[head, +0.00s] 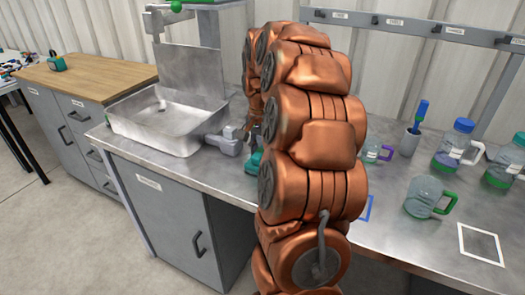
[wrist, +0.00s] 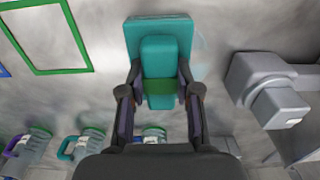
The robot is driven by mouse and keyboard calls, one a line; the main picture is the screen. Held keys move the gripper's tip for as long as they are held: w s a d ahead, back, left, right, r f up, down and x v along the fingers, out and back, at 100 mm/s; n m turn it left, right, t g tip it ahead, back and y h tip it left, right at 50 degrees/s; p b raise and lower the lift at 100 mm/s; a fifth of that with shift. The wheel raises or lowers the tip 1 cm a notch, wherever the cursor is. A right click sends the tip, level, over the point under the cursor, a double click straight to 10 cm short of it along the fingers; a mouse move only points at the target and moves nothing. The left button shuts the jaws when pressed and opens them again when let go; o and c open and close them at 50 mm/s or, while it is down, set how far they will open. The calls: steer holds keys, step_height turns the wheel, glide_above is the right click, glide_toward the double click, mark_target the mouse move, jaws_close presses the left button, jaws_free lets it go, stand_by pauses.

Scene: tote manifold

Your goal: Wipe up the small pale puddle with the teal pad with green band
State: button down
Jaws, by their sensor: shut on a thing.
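The teal pad with green band (wrist: 160,28) is in the wrist view, flat side toward the steel worktop, with its raised grip between my fingers. My gripper (wrist: 160,88) is shut on that grip at the green band. In the head view a small teal part of the pad (head: 253,162) shows beside my arm, which hides the rest. A faint pale patch, seemingly the puddle (wrist: 200,48), shows at the pad's right edge in the wrist view. The pad covers part of it; I cannot tell whether the pad touches the worktop. My arm hides the puddle in the head view.
A grey block-like fixture (wrist: 268,88) stands right of the pad, also beside the metal basin (head: 150,132) in the head view. Several jugs (wrist: 88,143) stand along the wrist view's bottom. A green outlined square (wrist: 38,71) marks clear worktop at upper left.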

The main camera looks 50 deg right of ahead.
steer(key=shift+a, duration=0.3)
steer(key=shift+w+a+f, duration=0.1)
steer(key=shift+w+a, duration=0.15)
steer(key=shift+w, duration=0.55)
steer(key=shift+w+a+f, duration=0.1)
steer(key=shift+w+a, duration=0.15)
steer(key=shift+w, duration=0.5)
steer(key=shift+w+a+r, duration=0.1)
steer(key=shift+w+a, duration=0.1)
steer(key=shift+w, duration=0.5)
steer(key=shift+w+a+r, duration=0.1)
steer(key=shift+w+a, duration=0.05)
steer(key=shift+w, duration=0.5)
steer(key=shift+w+a, duration=0.15)
steer(key=shift+w, duration=0.2)
steer(key=shift+r, duration=0.15)
steer(key=shift+s+d+b, duration=0.3)
steer(key=shift+s+d, duration=0.05)
steer(key=shift+s, duration=0.75)
steer(key=shift+s+d+b, duration=0.35)
steer(key=shift+s, duration=0.8)
steer(key=shift+s+d+b, duration=0.3)
steer(key=shift+s+d, duration=0.05)
steer(key=shift+s, duration=0.75)
